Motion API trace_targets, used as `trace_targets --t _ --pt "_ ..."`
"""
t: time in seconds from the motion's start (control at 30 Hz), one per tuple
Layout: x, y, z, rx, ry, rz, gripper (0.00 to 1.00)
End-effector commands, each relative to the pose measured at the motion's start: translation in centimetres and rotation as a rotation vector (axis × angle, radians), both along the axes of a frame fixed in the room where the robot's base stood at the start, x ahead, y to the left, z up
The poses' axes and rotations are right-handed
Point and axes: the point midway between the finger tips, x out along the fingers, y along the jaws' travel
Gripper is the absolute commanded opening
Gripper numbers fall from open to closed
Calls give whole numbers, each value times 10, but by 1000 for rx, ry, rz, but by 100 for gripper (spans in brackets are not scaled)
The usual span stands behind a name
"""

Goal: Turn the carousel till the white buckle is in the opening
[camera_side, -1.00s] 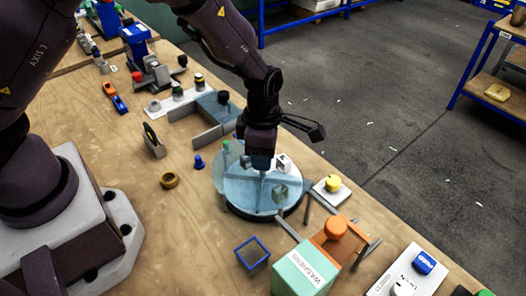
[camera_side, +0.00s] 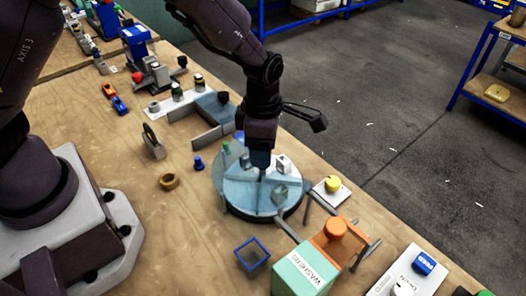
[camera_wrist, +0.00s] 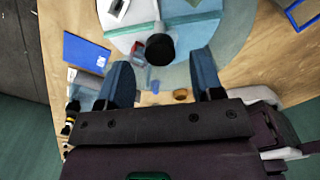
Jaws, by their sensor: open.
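The carousel (camera_side: 245,193) is a round pale blue disc with upright dividers and a partly see-through wall. Its black centre knob (camera_wrist: 160,48) shows in the wrist view. A grey-green block (camera_side: 280,194) lies in the front right compartment. My gripper (camera_side: 260,170) is above the middle of the carousel, open and empty, its blue fingers to either side of the knob in the wrist view.
A yellow knob on a white plate (camera_side: 332,185) stands right of the carousel.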

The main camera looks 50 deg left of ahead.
Motion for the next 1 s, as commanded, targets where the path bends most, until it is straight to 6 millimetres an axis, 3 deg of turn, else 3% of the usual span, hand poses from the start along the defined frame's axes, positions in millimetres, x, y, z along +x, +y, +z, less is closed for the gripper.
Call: trace_targets --t 0.2,0.4,0.6,1.0 --pt "0 -1 52 -4 -5 -3 60" --pt "1 -1 88 -2 -3 -3 60" --pt "0 0 103 0 0 -1 60" --pt "0 0 104 0 0 -26 60"
